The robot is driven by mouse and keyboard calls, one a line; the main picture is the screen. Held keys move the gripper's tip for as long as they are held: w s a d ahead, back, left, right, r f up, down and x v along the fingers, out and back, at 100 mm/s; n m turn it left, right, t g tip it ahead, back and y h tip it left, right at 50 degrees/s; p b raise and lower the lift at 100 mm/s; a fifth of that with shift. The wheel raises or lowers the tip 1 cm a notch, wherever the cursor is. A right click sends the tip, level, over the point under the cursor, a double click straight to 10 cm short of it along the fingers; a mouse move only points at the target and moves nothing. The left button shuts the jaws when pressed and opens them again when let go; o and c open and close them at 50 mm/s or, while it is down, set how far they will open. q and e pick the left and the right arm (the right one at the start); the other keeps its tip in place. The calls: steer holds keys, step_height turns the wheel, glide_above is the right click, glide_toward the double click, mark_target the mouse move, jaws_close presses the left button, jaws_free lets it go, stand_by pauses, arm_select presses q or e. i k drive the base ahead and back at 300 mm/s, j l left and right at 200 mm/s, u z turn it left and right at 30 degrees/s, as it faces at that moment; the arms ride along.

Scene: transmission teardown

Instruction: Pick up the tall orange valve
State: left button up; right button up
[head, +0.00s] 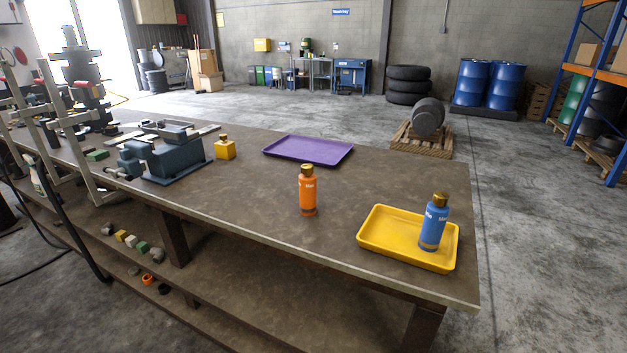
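The tall orange valve (308,191) is a bottle-shaped orange cylinder with light lettering and a gold cap. It stands upright on the brown workbench (390,180), left of the yellow tray and in front of the purple tray. Nothing touches it. Neither of my grippers shows in the head view.
A yellow tray (380,254) holds an upright blue bottle-shaped valve (433,222). A purple tray (308,150) lies empty farther back. The benchtop around the orange valve is clear.

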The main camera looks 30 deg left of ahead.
mark_target(307, 185)
steer(key=u, duration=1.05)
